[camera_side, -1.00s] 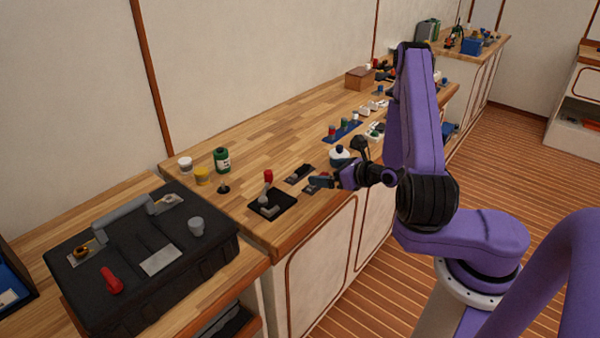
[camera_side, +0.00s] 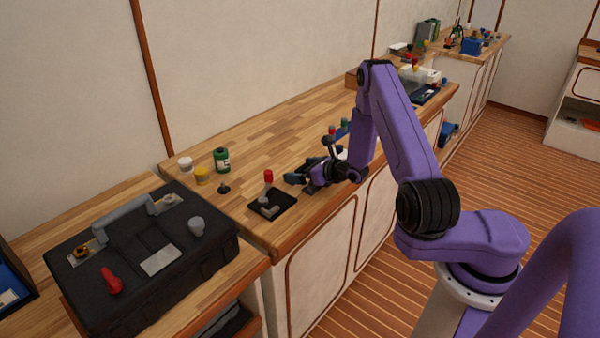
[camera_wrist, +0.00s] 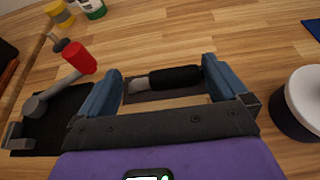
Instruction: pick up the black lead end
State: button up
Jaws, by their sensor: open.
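The black lead end (camera_wrist: 175,78), a black cylinder with a grey tip at its left, lies on a small dark pad (camera_wrist: 160,97) in the wrist view. My gripper (camera_wrist: 161,70) is open, with one blue finger on each side of it. The fingers look apart from its two ends; how high they are above it I cannot tell. In the side view my gripper (camera_side: 296,180) is low over the bench near its front edge and hides the black lead end.
Left of my gripper a red-topped grey piece (camera_side: 268,177) stands on a black tray (camera_side: 284,202). A white-lidded dark pot (camera_wrist: 300,100) stands close right. Small jars (camera_side: 202,175) stand behind at left, and a black case (camera_side: 140,285) is farther left.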

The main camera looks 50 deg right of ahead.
jog(key=c, duration=0.8)
jog(key=shift+o, duration=0.2)
